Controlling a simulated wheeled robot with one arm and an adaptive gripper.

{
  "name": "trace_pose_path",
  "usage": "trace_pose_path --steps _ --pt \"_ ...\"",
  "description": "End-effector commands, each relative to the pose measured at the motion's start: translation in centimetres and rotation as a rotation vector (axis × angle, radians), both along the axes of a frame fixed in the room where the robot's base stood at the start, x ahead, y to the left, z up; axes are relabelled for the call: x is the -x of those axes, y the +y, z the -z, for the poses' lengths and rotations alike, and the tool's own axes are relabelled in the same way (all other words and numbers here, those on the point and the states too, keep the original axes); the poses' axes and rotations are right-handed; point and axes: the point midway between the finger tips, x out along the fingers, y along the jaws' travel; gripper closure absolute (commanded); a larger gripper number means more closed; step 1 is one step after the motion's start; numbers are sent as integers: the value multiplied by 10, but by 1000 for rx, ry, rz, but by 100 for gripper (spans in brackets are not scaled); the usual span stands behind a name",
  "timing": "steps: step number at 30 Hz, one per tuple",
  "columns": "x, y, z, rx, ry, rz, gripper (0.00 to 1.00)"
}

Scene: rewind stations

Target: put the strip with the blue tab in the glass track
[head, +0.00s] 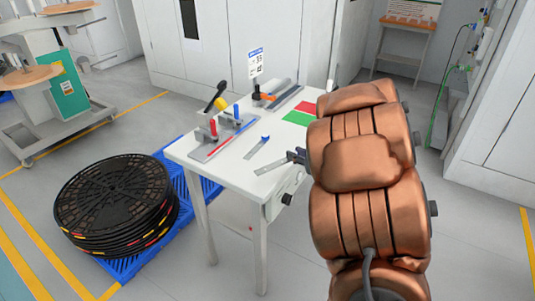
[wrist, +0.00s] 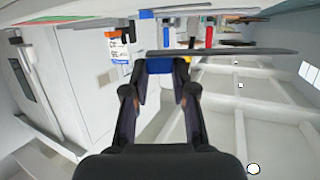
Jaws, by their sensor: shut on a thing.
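My gripper (head: 295,156) is just over the right part of the white table. It is shut on a blue tab (wrist: 160,67), seen between the fingertips in the wrist view. A thin grey strip (wrist: 245,52) runs sideways from that tab; in the head view it (head: 272,165) points to the lower left, seemingly above the tabletop. The fingers hide the tab in the head view. A similar blue-tabbed strip (head: 257,147) appears to lie on the table to the left. Two long fixtures stand on the table, a front one (head: 215,146) and a rear one (head: 285,97); I cannot tell which is the glass track.
The front fixture carries red, blue and yellow-black handles; the rear has an orange handle (head: 263,97). A sign (head: 255,62) stands by it. A green and red mat (head: 300,118) lies at the right. Black reels (head: 115,195) are stacked on a blue pallet (head: 200,185) to the left.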

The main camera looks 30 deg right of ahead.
Motion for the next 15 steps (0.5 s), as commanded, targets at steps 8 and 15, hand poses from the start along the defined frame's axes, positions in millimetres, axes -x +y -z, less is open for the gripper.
trace_pose_path --steps 8,15 --pt "14 0 7 1 0 -35 100" --pt "-18 -13 10 0 1 -38 100"
